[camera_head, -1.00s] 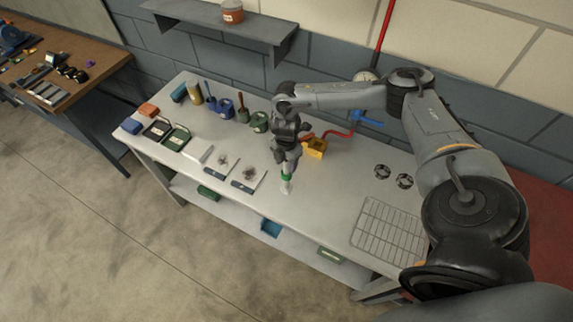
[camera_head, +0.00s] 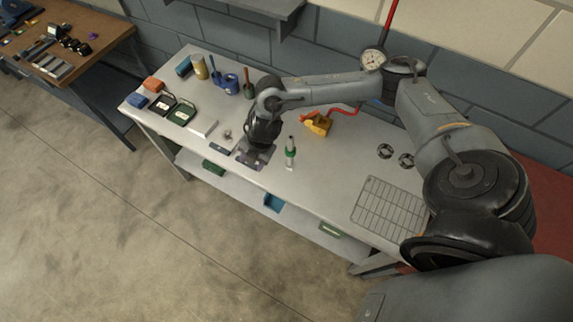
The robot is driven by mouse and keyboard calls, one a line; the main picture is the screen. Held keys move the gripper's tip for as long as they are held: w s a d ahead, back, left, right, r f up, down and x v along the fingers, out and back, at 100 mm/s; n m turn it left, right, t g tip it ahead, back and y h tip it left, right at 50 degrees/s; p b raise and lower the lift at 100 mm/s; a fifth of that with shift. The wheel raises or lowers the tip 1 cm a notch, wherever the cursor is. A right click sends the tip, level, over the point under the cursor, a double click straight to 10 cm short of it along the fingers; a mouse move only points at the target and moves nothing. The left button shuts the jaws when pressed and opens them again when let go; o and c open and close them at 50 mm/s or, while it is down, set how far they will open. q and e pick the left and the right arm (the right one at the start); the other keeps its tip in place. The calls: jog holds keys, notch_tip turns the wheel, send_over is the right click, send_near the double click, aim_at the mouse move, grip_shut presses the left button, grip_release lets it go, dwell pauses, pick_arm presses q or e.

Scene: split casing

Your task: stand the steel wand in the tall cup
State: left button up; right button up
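I cannot make out a steel wand for certain. Cups and holders stand at the back left: a tan cylinder (camera_head: 200,68), a blue cup (camera_head: 231,86) and a tool with a red-brown handle (camera_head: 248,82). I cannot tell which is the tall cup. A slim pale bottle-like piece with a green band (camera_head: 290,152) stands upright near the table's front edge. My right gripper (camera_head: 258,152) points down over a dark flat plate (camera_head: 245,160), left of that piece and apart from it. Its fingers are too dark and small to read. My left gripper is not in view.
The pale table (camera_head: 325,180) is clear in its middle right. A wire rack (camera_head: 389,205) and two dark round parts (camera_head: 385,151) lie at the right. Dark and green trays (camera_head: 182,112) and a white block (camera_head: 202,128) lie left.

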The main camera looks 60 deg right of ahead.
jog(key=s+a+r+m+t+y, duration=0.1)
jog(key=s+a+r+m+t, duration=0.15)
jog(key=a, duration=0.85)
jog(key=s+a+r+m+t+y, duration=0.1)
jog(key=a+m+t+y, duration=0.15)
jog(key=a, duration=0.95)
jog(key=s+d+f+m+g+h, duration=0.2)
jog(key=s+d+m+g+h, duration=0.2)
jog(key=s+d+m, duration=0.8)
jog(key=shift+s+d+f+h, duration=0.35)
jog(key=shift+s+h, duration=0.1)
jog(key=shift+s, duration=0.75)
jog(key=shift+r, duration=0.15)
jog(key=shift+o, duration=0.3)
notch_tip(320, 180, up, 5)
jog(key=p, duration=0.5)
jog(key=shift+f, duration=0.3)
